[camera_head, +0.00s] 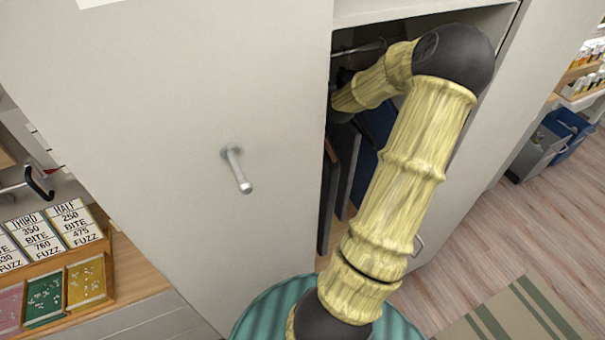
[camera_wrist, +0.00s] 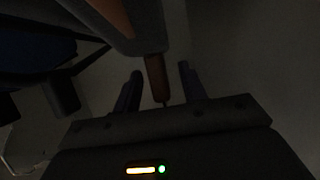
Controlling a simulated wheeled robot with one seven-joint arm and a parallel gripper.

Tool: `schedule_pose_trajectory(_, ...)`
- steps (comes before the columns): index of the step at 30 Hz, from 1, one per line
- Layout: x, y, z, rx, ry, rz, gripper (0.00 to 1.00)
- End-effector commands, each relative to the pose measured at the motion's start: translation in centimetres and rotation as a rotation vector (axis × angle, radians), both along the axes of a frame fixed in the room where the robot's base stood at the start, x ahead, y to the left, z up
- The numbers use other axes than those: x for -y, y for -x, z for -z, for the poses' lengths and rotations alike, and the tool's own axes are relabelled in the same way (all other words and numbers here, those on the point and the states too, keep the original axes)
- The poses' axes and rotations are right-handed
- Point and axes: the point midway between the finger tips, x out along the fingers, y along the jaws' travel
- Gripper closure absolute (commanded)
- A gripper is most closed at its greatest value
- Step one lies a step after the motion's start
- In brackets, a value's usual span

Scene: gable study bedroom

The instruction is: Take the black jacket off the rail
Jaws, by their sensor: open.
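Several dark hanging garments (camera_head: 344,168) show in the open wardrobe in the head view, below a metal rail (camera_head: 362,48). I cannot tell for certain which is the black jacket. My arm reaches into the wardrobe, and its end is hidden there in the head view. In the dim wrist view my gripper (camera_wrist: 161,88) is open, with one finger on each side of a thin brown piece (camera_wrist: 156,76). That piece extends from a dark grey shape with an orange-brown face (camera_wrist: 112,16). I cannot tell whether the fingers touch it.
A blue garment (camera_head: 374,128) hangs beside the dark ones; a dark blue shape (camera_wrist: 35,45) shows left in the wrist view. The wardrobe door (camera_head: 190,90) with its handle (camera_head: 237,170) stands left of my arm. Bins (camera_head: 550,142) stand far right.

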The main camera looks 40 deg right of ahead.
Motion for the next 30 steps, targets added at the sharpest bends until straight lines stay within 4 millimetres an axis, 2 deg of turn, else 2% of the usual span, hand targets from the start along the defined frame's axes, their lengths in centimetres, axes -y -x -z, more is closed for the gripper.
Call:
schedule_pose_trajectory(8, -0.01, 0.03, 0.0, 0.0, 0.0, 0.0, 0.58)
schedule_pose_trajectory(15, -0.01, 0.03, -0.01, 0.0, -0.001, 0.0, 1.0)
schedule_pose_trajectory(30, 0.0, 0.03, 0.0, 0.0, -0.001, 0.0, 1.0)
